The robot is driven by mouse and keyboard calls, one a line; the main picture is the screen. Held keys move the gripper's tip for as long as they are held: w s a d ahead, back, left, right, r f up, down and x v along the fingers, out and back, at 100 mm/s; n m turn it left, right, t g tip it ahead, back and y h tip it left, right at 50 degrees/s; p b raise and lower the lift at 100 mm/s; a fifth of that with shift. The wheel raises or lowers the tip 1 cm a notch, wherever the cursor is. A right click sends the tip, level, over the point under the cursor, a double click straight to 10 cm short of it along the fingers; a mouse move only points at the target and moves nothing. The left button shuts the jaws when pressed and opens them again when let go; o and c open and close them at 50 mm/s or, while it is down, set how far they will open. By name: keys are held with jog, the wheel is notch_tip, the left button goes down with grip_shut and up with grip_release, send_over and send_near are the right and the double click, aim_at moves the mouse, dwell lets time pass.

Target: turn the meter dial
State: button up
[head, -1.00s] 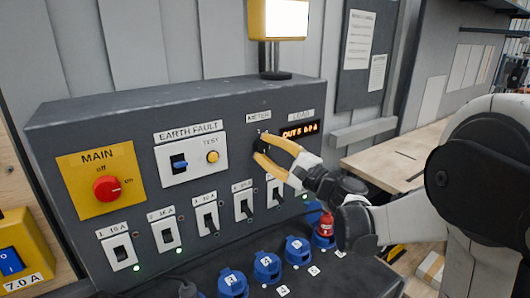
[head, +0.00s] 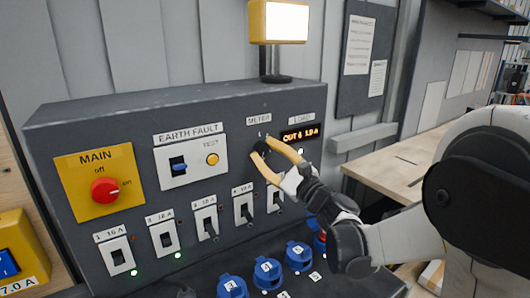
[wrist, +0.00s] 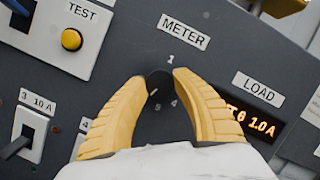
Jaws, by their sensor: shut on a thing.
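The meter dial (wrist: 157,82) is a small dark round knob on the grey panel, under the METER label (wrist: 184,31), with numerals such as 1 and 4 around it. My gripper (wrist: 160,78) has its two yellow fingers closed on opposite sides of the knob, and they partly hide it and some numerals. In the head view my gripper (head: 262,151) meets the panel below the METER label. The orange load display (wrist: 252,122) right of the dial seems to read OUT 6 with about 1.0 A.
Left of the dial is the EARTH FAULT plate (head: 190,161) with a yellow test button. The red MAIN switch (head: 105,190) is at far left. A row of breakers (head: 206,222) lies below, with blue sockets (head: 299,256) under it. A lamp (head: 279,22) stands on top.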

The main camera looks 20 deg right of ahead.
jog(key=shift+r, duration=0.1)
jog(key=o, duration=1.2)
jog(key=shift+a, duration=0.1)
jog(key=v, duration=1.2)
